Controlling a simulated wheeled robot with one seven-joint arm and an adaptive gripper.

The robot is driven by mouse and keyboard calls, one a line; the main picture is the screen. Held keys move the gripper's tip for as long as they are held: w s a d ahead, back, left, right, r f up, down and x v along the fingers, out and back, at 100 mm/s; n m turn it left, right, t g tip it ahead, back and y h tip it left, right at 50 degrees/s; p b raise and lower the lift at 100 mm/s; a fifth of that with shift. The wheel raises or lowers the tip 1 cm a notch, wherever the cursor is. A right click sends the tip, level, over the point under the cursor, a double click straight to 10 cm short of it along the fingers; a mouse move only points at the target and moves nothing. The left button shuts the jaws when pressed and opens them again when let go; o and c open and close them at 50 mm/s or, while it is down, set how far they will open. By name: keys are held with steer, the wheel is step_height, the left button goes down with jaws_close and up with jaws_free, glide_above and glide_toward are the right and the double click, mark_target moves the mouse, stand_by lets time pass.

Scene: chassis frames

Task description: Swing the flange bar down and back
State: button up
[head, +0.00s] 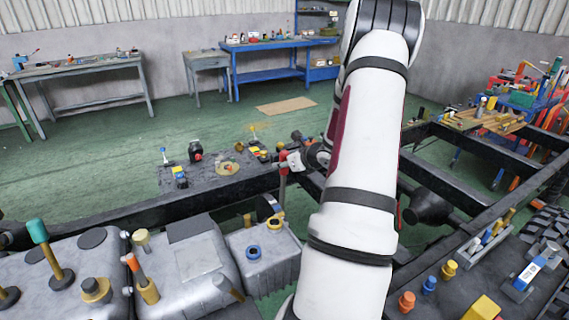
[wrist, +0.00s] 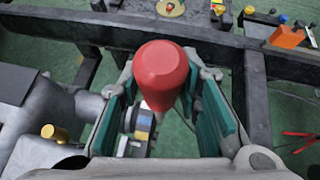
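A bar with a rounded red end (wrist: 161,75) stands up between the fingers of my gripper (wrist: 165,105) in the wrist view. I take it for the flange bar, though no label shows. The green finger pads are spread apart, one on each side of the red end, with a visible gap at least on the left. The lower part of the bar is hidden under its red end. In the head view my gripper (head: 290,160) is small, beside the dark frame rail, partly hidden by my arm. The bar's red part (head: 283,167) shows there next to it.
Dark chassis rails (head: 230,190) cross the scene. Grey housings (head: 195,265) with coloured knobs fill the near left. A dark plate (head: 215,170) with small parts lies behind the rail. A black deck (head: 480,280) with blocks is at right. Workbenches (head: 85,68) stand far back.

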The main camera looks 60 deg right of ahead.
steer(key=shift+o, duration=0.9)
steer(key=shift+s+r, duration=0.1)
steer(key=shift+s, duration=0.05)
steer(key=v, duration=1.1)
steer(key=shift+s, duration=0.35)
steer(key=shift+a+r, duration=0.15)
steer(key=shift+a, duration=0.05)
